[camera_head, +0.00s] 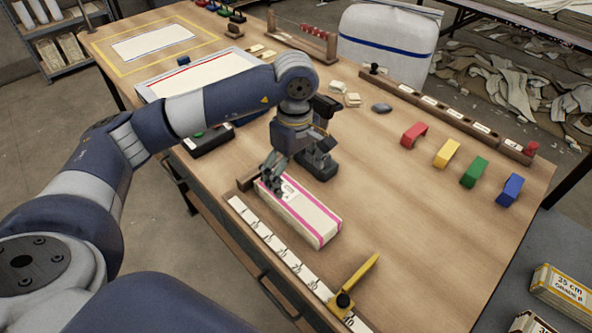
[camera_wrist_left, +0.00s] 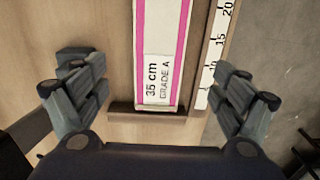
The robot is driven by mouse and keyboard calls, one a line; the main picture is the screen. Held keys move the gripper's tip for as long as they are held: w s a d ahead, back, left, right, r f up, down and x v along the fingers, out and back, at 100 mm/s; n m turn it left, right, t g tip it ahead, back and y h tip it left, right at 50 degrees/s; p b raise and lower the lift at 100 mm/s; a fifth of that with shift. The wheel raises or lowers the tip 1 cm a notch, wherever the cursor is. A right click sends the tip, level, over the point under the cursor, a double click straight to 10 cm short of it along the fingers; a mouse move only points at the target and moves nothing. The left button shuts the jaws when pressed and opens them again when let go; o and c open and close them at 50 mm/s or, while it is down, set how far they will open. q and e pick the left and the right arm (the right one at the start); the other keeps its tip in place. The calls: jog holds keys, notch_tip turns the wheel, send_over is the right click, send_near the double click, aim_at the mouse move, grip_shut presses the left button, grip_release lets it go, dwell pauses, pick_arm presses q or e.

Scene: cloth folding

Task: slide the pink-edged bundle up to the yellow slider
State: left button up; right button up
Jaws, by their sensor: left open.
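The pink-edged bundle (camera_head: 313,218) is a long white block with pink stripes, lying along the ruler strip near the table's front edge. Its end with the "35 cm GRADE A" label (camera_wrist_left: 160,75) is by a low wooden stop (camera_head: 247,181). My left gripper (camera_head: 295,172) is over that end, open. In the left wrist view its fingers (camera_wrist_left: 155,82) stand on either side of the bundle, with gaps. The yellow slider (camera_head: 357,279), with a dark knob, sits farther along the ruler, apart from the bundle's other end. My right gripper is not in view.
The numbered ruler (camera_head: 285,256) runs along the front edge. Red (camera_head: 414,134), yellow (camera_head: 447,152), green (camera_head: 474,172) and blue (camera_head: 510,189) blocks stand at the right. A grey stone-like item (camera_head: 381,108) lies at the back. The table right of the bundle is clear.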

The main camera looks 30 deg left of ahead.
aim_at(295, 199)
pick_arm(q)
jog(key=shift+f, duration=0.65)
notch_tip(295, 199, down, 10)
jog(key=shift+r+p, duration=0.2)
jog(key=shift+p, duration=0.7)
jog(key=shift+d, duration=0.1)
jog(key=c, duration=1.3)
